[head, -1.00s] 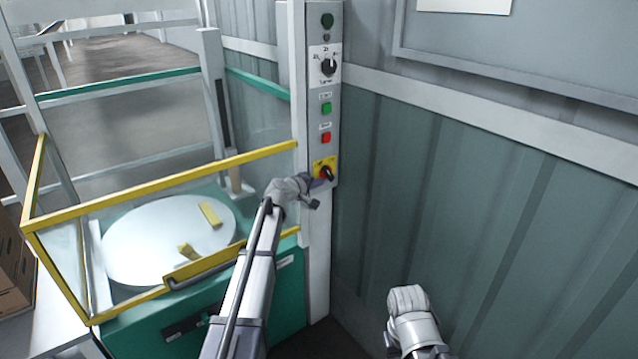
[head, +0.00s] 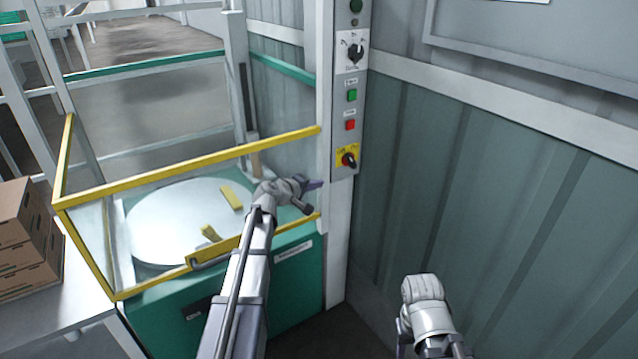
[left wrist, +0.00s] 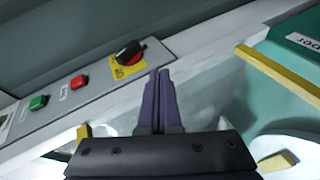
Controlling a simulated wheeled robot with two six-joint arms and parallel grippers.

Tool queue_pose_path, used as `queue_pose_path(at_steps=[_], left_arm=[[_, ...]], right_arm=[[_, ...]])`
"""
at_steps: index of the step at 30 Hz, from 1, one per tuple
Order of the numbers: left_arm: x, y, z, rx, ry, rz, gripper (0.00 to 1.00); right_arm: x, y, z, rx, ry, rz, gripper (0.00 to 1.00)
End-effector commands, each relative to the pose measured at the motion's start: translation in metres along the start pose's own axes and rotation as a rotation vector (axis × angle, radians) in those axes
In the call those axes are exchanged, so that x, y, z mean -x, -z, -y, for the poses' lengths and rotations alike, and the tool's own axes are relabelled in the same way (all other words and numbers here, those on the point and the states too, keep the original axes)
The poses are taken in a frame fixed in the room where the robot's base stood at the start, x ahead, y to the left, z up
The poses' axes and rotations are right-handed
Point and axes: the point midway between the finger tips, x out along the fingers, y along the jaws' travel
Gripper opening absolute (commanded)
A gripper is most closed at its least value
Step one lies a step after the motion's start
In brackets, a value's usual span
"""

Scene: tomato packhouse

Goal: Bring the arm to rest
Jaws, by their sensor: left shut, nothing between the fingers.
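My left gripper (head: 314,185) is in front of the machine's control post, a little left of and below the rotary switch (head: 348,160) on its yellow plate. In the left wrist view its two dark fingers (left wrist: 159,100) are together and hold nothing. The red and black switch (left wrist: 129,53) shows there just beyond and left of the fingertips, apart from them. My right arm (head: 428,312) shows at the lower right of the head view. Its fingers cannot be seen.
The control post also carries a green button (head: 352,95), a red button (head: 350,125) and a black selector (head: 355,52). A yellow guard frame (head: 190,170) surrounds a round white turntable (head: 165,225). Cardboard boxes (head: 22,230) stand at the left. A ribbed wall (head: 480,190) is at the right.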

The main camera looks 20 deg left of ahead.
Motion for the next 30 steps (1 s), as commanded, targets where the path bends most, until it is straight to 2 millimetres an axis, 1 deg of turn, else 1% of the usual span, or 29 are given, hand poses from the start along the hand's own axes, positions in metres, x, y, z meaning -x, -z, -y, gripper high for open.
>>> queue_pose_path(at_steps=[5,7,8,11,12,14,15,17,18,20,21,23,24,26,27,29,30], left_arm=[[0.000,-0.002,0.000,-0.002,0.001,0.002,0.00],[-0.001,-0.012,0.000,-0.018,0.010,0.020,0.00],[-0.001,-0.021,0.000,-0.032,0.018,0.036,0.00],[-0.003,-0.069,0.003,-0.114,0.066,0.127,0.00],[-0.002,-0.096,0.006,-0.162,0.094,0.178,0.00],[0.003,-0.140,0.013,-0.247,0.145,0.266,0.00],[0.008,-0.169,0.019,-0.306,0.182,0.326,0.00],[0.019,-0.210,0.031,-0.399,0.243,0.417,0.00],[0.028,-0.237,0.039,-0.463,0.285,0.480,0.00],[0.046,-0.274,0.053,-0.560,0.352,0.571,0.00],[0.059,-0.296,0.063,-0.625,0.398,0.629,0.00],[0.080,-0.324,0.077,-0.718,0.466,0.709,0.00],[0.094,-0.338,0.086,-0.775,0.511,0.754,0.00],[0.115,-0.355,0.098,-0.856,0.575,0.817,0.00],[0.129,-0.364,0.105,-0.906,0.619,0.854,0.00],[0.150,-0.375,0.115,-0.978,0.682,0.904,0.00],[0.164,-0.380,0.121,-1.024,0.724,0.935,0.00]], right_arm=[[0.000,0.000,0.000,0.000,0.000,0.000,0.50],[0.000,0.000,0.000,0.000,0.000,0.000,0.50],[0.000,0.000,0.000,0.000,0.000,0.000,0.50],[0.000,0.000,0.000,0.000,0.000,0.000,0.50],[0.000,0.000,0.000,0.000,0.000,0.000,0.50],[0.000,0.000,0.000,0.000,0.000,0.000,0.50],[0.000,0.000,0.000,0.000,0.000,0.000,0.50],[0.000,0.000,0.000,0.000,0.000,0.000,0.50],[0.000,0.000,0.000,0.000,0.000,0.000,0.50],[0.000,0.000,0.000,0.000,0.000,0.000,0.50],[0.000,0.000,0.000,0.000,0.000,0.000,0.50],[0.000,0.000,0.000,0.000,0.000,0.000,0.50],[0.000,0.000,0.000,0.000,0.000,0.000,0.50],[0.000,0.000,0.000,0.000,0.000,0.000,0.50],[0.000,0.000,0.000,0.000,0.000,0.000,0.50],[0.000,0.000,0.000,0.000,0.000,0.000,0.50],[0.000,0.000,0.000,0.000,0.000,0.000,0.50]])
